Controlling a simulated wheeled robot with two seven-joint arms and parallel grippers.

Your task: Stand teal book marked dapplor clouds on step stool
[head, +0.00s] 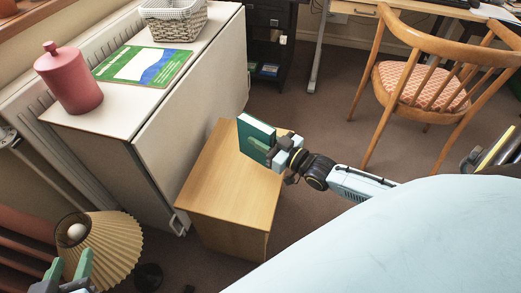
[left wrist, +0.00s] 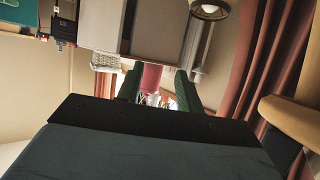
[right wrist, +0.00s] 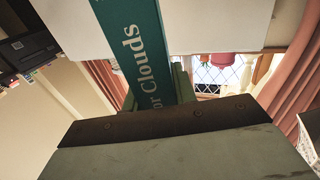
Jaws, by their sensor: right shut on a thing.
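The teal book (head: 254,141) stands upright over the far right part of the wooden step stool (head: 212,172); I cannot tell whether its bottom edge touches the top. My right gripper (head: 279,153) is shut on the book from its right side. In the right wrist view the book's teal spine (right wrist: 135,45) shows the letters "or Clouds"; the rest of the title is hidden or out of frame. My left gripper (head: 72,272) is open and empty at the lower left, far from the stool. Its two fingers (left wrist: 158,90) are apart in the left wrist view.
A white cabinet (head: 190,110) stands left of the stool, with a pink canister (head: 70,80), a green-and-blue booklet (head: 143,66) and a basket (head: 174,22) on top. A pleated lamp (head: 108,246) is near my left gripper. A wooden chair (head: 425,85) stands at right.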

